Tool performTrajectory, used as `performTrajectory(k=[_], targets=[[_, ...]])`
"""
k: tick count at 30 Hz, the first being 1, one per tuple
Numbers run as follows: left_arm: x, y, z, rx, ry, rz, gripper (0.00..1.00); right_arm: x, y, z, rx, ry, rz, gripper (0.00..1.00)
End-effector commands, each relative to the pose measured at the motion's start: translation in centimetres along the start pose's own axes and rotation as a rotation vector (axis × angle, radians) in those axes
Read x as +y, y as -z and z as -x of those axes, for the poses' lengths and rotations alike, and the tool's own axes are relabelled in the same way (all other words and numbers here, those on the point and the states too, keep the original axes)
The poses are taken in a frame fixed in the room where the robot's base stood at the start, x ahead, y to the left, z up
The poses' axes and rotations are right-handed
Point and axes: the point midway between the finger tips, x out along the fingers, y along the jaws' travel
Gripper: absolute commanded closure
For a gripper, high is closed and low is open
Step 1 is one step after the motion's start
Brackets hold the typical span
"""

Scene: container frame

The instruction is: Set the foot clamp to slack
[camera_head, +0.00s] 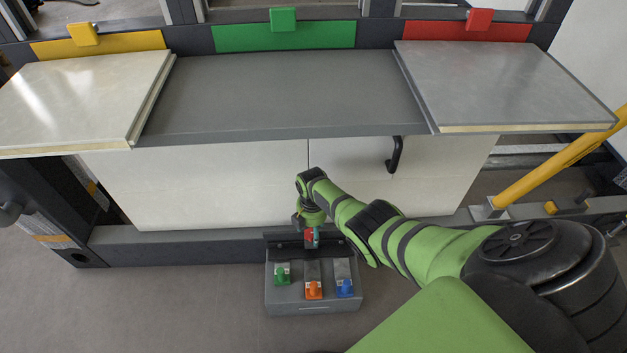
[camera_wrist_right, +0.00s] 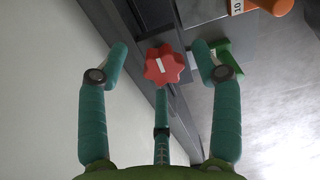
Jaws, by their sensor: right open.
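A red star-shaped knob (camera_wrist_right: 176,66) with a white mark shows in the wrist view, between the spread teal fingers of my right gripper (camera_wrist_right: 160,52). The gripper is open, and I see no finger closed on the knob. In the head view the right gripper (camera_head: 311,238) is at the back of a low grey box (camera_head: 312,306) on the floor, with the red knob partly hidden by it. The box carries a green lever (camera_head: 282,274), an orange lever (camera_head: 313,289) and a blue lever (camera_head: 345,288). I cannot tell which part is named the foot clamp. My left gripper is not in view.
A white cabinet with a black handle (camera_head: 394,156) stands behind the box, under a grey worktop (camera_head: 285,95) with side panels. Yellow, green and red tabs line the back. A yellow bar (camera_head: 555,163) is at right. Floor left of the box is clear.

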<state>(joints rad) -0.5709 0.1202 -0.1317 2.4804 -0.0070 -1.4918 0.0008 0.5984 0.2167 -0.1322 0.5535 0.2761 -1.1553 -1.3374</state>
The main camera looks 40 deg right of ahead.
Motion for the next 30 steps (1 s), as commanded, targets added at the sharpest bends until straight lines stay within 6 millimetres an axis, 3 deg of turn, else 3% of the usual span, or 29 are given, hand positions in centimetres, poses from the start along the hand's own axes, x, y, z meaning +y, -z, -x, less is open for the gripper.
performTrajectory(k=[8,22,30], targets=[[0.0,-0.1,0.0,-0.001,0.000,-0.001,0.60,-0.1,-0.1,2.5,-0.002,-0.002,0.003,0.35],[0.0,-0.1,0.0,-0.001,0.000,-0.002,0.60,-0.1,-0.2,9.8,-0.004,-0.001,0.000,0.35],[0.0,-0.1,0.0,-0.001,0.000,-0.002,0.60,-0.2,-0.2,11.3,-0.005,0.004,0.000,0.35]])
